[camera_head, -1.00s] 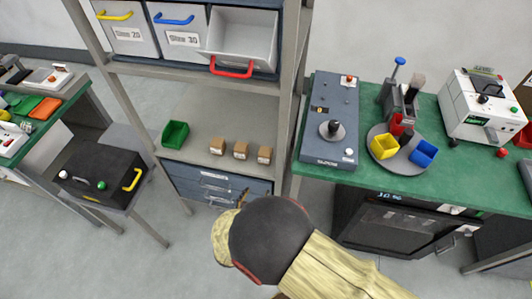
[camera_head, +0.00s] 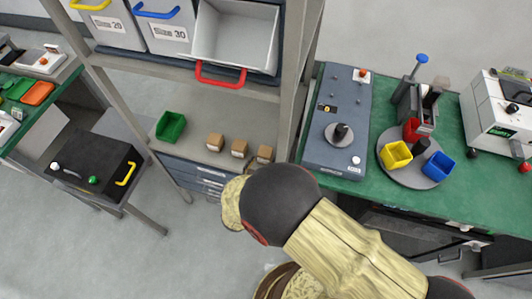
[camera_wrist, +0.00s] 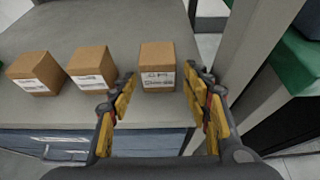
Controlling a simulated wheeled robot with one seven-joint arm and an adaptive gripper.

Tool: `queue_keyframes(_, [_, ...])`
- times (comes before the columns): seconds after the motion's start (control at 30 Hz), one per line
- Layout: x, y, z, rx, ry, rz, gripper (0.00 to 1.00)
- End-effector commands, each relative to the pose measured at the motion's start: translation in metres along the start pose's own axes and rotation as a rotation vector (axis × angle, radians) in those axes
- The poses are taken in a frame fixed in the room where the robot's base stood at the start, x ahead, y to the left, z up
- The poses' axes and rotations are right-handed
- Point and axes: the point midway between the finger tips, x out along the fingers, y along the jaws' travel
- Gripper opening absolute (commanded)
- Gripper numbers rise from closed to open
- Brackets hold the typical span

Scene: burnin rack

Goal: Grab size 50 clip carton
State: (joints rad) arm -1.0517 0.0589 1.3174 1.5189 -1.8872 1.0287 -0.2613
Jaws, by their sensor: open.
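Three small brown cartons stand in a row on the grey rack shelf. In the wrist view they are the left carton (camera_wrist: 36,72), the middle carton (camera_wrist: 91,67) and the right carton (camera_wrist: 157,66), each with a white label too small to read. In the head view they also show as left (camera_head: 215,142), middle (camera_head: 239,148) and right (camera_head: 264,154). My gripper (camera_wrist: 160,82) is open and empty. Its yellow-padded fingers point at the right carton, which lies ahead between the fingertips in the picture. In the head view my arm hides the gripper.
A green bin (camera_head: 171,126) stands left of the cartons on the shelf (camera_head: 215,107). A grey rack post (camera_wrist: 249,65) rises close to the right of my gripper. Above are size-labelled bins and a tilted open bin (camera_head: 235,37). A green workbench (camera_head: 455,205) stands right of the rack.

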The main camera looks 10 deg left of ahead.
Motion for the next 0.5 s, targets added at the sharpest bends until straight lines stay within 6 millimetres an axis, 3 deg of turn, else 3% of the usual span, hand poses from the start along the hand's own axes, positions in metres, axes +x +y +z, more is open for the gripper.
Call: queue_keyframes(0.5, [0.062, 0.003, 0.003, 0.002, 0.000, -0.001, 0.48])
